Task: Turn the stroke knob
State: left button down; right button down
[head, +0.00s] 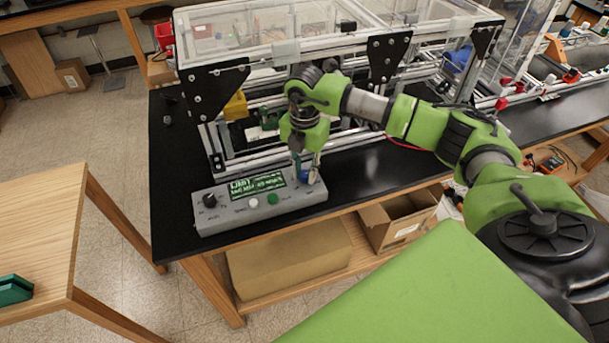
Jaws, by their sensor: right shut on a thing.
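A grey control box (240,208) sits on the black bench top near its front edge. It has a lit green display (257,185), a black knob (209,200) at its left end, and a white button (253,203) and a green button (272,198) below the display. My right gripper (305,176) points down at the box's right end. It is shut on the knob there, which its fingers mostly hide. The labels are too small to tell which knob is the stroke knob. My left gripper is not in view.
An aluminium extrusion frame (214,147) with clear panels stands right behind the box. A yellow part (236,106) is inside it. A wooden table (40,215) stands at left, with floor between.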

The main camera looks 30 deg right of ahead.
jog(key=n+b, duration=0.2)
jog(key=n, duration=0.1)
jog(key=shift+f+n+b, duration=0.15)
jog(key=shift+n+b, duration=0.2)
jog(key=shift+n, duration=0.05)
jog(key=n+b, duration=0.2)
jog(key=n, duration=0.1)
jog(key=shift+d, duration=0.1)
jog(key=n+b, duration=0.3)
jog(key=n, duration=0.1)
jog(key=n+b, duration=0.1)
jog(key=n, duration=0.2)
jog(key=shift+n+b, duration=0.4)
jog(key=n+b, duration=0.1)
jog(key=n, duration=0.2)
jog(key=shift+d+n+b, duration=0.1)
jog(key=shift+n+b, duration=0.2)
jog(key=shift+b, duration=0.05)
jog(key=n+b, duration=0.1)
jog(key=n, duration=0.3)
jog(key=shift+n+b, duration=0.3)
jog(key=shift+b, duration=0.1)
jog(key=n+b, duration=0.1)
jog(key=n, duration=0.2)
jog(key=shift+w+n+b, duration=0.1)
jog(key=shift+n+b, duration=0.3)
jog(key=shift+n, duration=1.7)
